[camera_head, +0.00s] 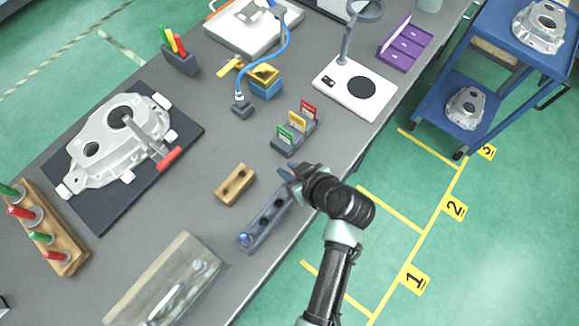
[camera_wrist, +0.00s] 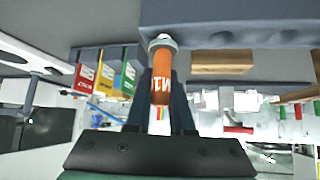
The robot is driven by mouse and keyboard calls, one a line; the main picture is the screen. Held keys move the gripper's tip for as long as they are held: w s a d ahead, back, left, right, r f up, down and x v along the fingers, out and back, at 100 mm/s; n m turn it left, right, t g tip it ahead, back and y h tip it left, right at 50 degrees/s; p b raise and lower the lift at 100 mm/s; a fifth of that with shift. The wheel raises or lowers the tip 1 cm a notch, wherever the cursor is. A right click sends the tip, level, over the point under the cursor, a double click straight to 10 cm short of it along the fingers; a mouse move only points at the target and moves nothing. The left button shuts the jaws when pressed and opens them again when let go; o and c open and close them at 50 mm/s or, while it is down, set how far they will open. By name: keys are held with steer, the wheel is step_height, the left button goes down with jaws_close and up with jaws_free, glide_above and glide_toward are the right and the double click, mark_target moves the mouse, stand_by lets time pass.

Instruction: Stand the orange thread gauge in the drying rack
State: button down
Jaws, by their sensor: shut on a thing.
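The orange thread gauge (camera_wrist: 161,78) is between the two fingers of my gripper (camera_wrist: 163,105), which is shut on it. White lettering and a metal collar show on it in the wrist view. The drying rack (camera_head: 258,222) is a long blue-grey bar with round holes near the table's front edge. A blue-topped piece (camera_head: 245,238) stands at its near-left end. In the head view my gripper (camera_head: 287,173) is over the rack's far-right end and the gauge is hidden. In the wrist view the collar overlaps the rack's edge (camera_wrist: 230,20); I cannot tell whether it is seated.
A wooden block with holes (camera_head: 235,184) lies left of the rack. A card holder (camera_head: 283,147) with red, yellow and green cards stands just beyond my gripper. A clear-lidded box (camera_head: 165,285) lies near left. A large casting (camera_head: 115,140) rests on a dark mat.

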steer(key=shift+f, duration=0.25)
steer(key=c, duration=0.7)
jaws_free()
steer(key=b+v, duration=0.1)
steer(key=v, duration=1.2)
steer(key=shift+b, duration=0.3)
